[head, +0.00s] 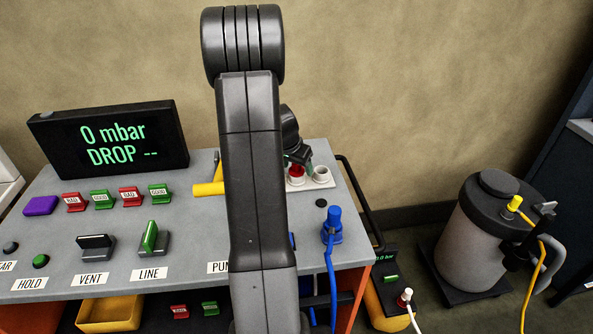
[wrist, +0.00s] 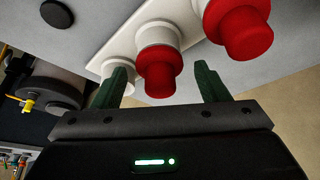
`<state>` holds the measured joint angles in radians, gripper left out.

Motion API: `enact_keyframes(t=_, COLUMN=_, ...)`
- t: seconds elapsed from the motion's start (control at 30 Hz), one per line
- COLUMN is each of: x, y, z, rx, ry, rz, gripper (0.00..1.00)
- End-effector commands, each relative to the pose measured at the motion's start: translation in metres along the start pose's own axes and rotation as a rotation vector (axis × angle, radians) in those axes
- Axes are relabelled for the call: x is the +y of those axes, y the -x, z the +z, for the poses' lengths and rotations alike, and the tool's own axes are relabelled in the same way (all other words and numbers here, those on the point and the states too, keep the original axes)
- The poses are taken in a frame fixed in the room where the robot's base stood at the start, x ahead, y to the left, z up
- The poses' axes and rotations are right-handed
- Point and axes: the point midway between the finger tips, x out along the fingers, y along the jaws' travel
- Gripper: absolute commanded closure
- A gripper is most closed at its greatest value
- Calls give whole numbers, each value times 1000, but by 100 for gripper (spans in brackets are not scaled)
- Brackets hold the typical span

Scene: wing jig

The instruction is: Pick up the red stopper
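Two red stoppers sit in white sockets on a white holder plate (wrist: 95,68). In the wrist view one red stopper (wrist: 160,70) appears between my gripper's green fingers (wrist: 162,66), with gaps on both sides. The other red stopper (wrist: 243,32) is to the right, outside the fingers. My gripper is open and holds nothing. In the head view my gripper (head: 299,155) is just above the holder, over a red stopper (head: 297,171) that it partly covers. The socket to its right (head: 321,172) looks empty. My arm hides the holder's left part.
The grey bench (head: 200,240) carries a black display (head: 110,143) reading "0 mbar DROP --", labelled tags and switches, and a blue fitting (head: 333,225) with a hose right of my arm. A yellow part (head: 208,188) is left of my arm. A grey vessel (head: 480,235) stands on the floor.

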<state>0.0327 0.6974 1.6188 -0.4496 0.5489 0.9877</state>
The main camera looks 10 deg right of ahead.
Motion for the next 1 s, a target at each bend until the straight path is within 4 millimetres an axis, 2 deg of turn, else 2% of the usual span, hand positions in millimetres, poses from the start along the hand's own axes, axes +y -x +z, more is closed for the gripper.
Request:
enact_keyframes(t=0.03, x=0, y=0, z=0, rx=0, ry=0, rz=0, gripper=43)
enact_keyframes(t=0.2, x=0, y=0, z=0, rx=0, ry=0, rz=0, gripper=76)
enact_keyframes(t=0.23, x=0, y=0, z=0, rx=0, ry=0, rz=0, gripper=78)
enact_keyframes(t=0.57, x=-1, y=6, z=-3, rx=3, ry=-1, rz=-2, gripper=79)
enact_keyframes(t=1.0, x=-1, y=79, z=-33, rx=4, ry=-1, rz=-3, gripper=79)
